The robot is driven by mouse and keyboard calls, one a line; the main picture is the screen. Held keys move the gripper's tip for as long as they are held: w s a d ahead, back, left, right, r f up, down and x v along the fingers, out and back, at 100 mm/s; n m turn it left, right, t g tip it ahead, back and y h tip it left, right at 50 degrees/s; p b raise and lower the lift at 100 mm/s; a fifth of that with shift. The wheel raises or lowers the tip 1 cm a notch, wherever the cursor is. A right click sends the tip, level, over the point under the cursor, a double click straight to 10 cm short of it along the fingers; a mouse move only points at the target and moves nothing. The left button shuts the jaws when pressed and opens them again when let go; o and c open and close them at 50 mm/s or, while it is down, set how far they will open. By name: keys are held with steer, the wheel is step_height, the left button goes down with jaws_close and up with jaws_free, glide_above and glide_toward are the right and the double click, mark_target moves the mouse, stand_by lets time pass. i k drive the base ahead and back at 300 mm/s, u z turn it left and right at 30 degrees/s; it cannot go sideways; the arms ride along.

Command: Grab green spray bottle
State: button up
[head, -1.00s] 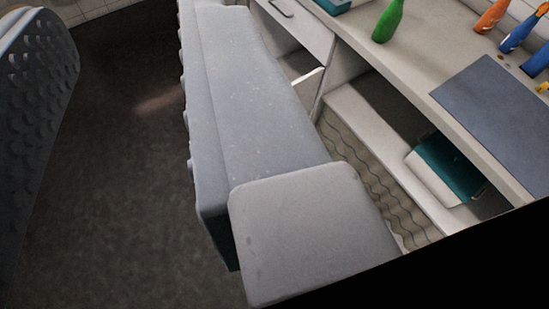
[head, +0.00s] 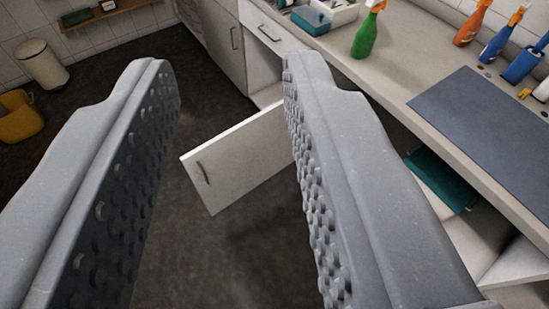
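The green spray bottle (head: 366,37) stands upright on the counter at the upper right of the head view. It has an orange and white spray head, partly cut off by the top edge. My gripper (head: 222,75) is open, with its two grey studded fingers wide apart and nothing between them. The fingers point forward over the dark floor and the open cabinet door. The bottle is beyond the right finger and to its right, apart from it.
An open white cabinet door (head: 240,158) juts out below the counter (head: 408,70). A dark mat (head: 490,125), an orange bottle (head: 470,24) and blue bottles (head: 500,38) are on the counter at right. A bin (head: 42,65) and yellow bucket (head: 20,116) stand far left.

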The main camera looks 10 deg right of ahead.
mark_target(365, 39)
steer(key=z, duration=0.05)
steer(key=i, duration=1)
steer(key=u, duration=0.05)
